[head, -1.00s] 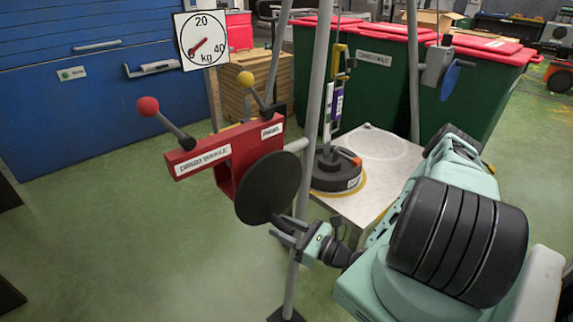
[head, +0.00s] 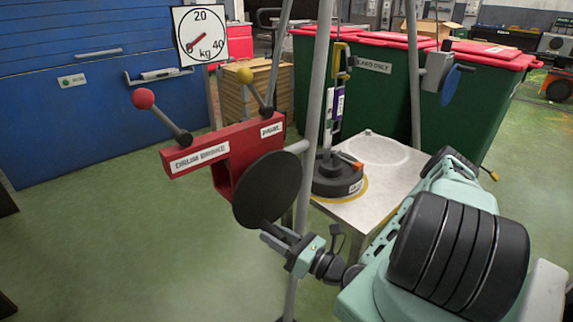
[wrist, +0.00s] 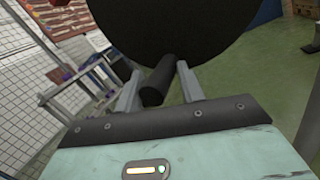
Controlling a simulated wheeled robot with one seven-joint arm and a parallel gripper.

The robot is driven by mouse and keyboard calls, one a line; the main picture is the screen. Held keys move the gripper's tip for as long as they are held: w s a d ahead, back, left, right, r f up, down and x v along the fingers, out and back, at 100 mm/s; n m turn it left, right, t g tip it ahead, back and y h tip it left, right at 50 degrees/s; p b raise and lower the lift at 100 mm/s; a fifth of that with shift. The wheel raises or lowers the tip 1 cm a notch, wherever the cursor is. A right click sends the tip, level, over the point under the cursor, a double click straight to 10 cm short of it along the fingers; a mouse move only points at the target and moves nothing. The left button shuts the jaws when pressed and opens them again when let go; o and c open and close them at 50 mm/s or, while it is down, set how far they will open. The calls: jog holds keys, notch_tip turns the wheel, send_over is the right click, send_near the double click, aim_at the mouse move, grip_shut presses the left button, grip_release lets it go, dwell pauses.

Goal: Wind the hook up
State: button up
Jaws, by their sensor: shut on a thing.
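A red winch housing (head: 222,150) labelled "DRUM BRAKE" and "PAWL" is fixed on a grey frame. A black round disc (head: 266,189) is on its near side. A dark handle (wrist: 158,82) sticks out from the disc in the wrist view. My gripper (head: 270,232) is at the disc's lower edge, its fingers shut on this handle. A yellow part (head: 337,66), perhaps the hook, hangs among the frame legs above a black round weight (head: 337,174). Whether they are joined is unclear. Red-knobbed (head: 144,98) and yellow-knobbed (head: 245,76) levers rise from the housing.
A dial (head: 200,36) marked in kg stands behind the winch, its needle near the low end. The weight stands on a pale platform (head: 385,180). Grey frame legs (head: 313,120) are close to my gripper.

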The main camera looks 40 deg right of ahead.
jog(key=shift+a+r+m+b, duration=0.25)
jog(key=shift+a+m+b, duration=0.05)
jog(key=shift+a+m, duration=0.3)
jog(key=shift+a+t, duration=0.1)
jog(key=shift+t, duration=0.2)
jog(key=shift+a+r+m+t+h+p, duration=0.25)
jog(key=shift+a+r+m, duration=0.25)
jog(key=shift+m, duration=0.6)
jog(key=shift+a+r+m+t+h+p, duration=0.1)
jog(key=shift+a+r+m+t+h, duration=0.25)
jog(key=shift+m, duration=0.75)
jog(key=shift+a, duration=0.15)
jog(key=shift+a+r+m+t+h+p, duration=0.1)
jog(key=shift+a+r+m+h+p, duration=0.25)
jog(key=shift+m, duration=0.45)
jog(key=shift+a+r+m+t+h+p, duration=0.1)
jog(key=shift+a+r+m+h, duration=0.15)
jog(key=shift+r+m, duration=0.4)
jog(key=shift+a+r+m+t+h+p, duration=0.15)
jog(key=shift+m+h, duration=0.25)
jog(key=shift+m, duration=0.55)
jog(key=shift+r, duration=0.1)
